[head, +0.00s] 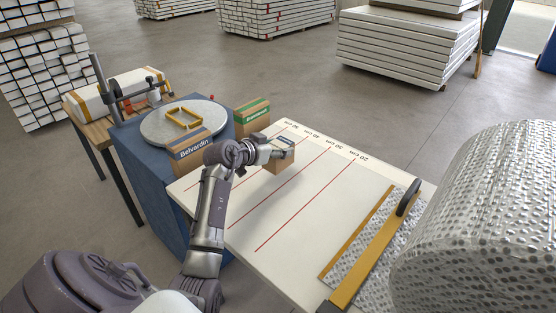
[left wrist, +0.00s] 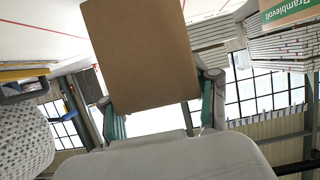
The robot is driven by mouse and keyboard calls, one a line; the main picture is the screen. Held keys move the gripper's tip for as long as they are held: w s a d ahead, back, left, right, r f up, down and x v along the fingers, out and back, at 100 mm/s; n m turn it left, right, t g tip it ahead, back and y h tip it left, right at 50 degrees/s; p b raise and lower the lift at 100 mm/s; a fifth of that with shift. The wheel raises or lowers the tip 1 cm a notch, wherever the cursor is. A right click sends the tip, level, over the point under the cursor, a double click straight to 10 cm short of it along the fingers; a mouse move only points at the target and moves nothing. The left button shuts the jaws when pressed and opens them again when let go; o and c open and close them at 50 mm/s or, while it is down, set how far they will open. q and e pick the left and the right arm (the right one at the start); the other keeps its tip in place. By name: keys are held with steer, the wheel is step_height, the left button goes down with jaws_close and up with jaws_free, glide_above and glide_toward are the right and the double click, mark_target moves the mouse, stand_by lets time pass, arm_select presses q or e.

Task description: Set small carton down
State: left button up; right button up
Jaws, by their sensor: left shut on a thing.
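The small carton (head: 281,161) is a brown box with a label near its top, over the white table (head: 285,222) between red measuring lines in the head view. My left gripper (head: 271,153) is shut on it. In the left wrist view, the plain brown face of the small carton (left wrist: 140,55) fills the middle between the two fingers of my left gripper (left wrist: 158,100). My right gripper is not in view.
A Belvardin carton (head: 190,152) and a green-labelled carton (head: 252,117) stand left of the small carton, near a round turntable (head: 160,128). A yellow cutting bar (head: 360,262) and a large bubble-wrap roll (head: 490,215) are at right. The table's lined middle is clear.

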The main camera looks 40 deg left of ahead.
arm_select(q)
steer(key=shift+f, duration=1.95)
steer(key=shift+f, duration=0.1)
steer(key=o, duration=1.4)
steer(key=shift+o, duration=0.2)
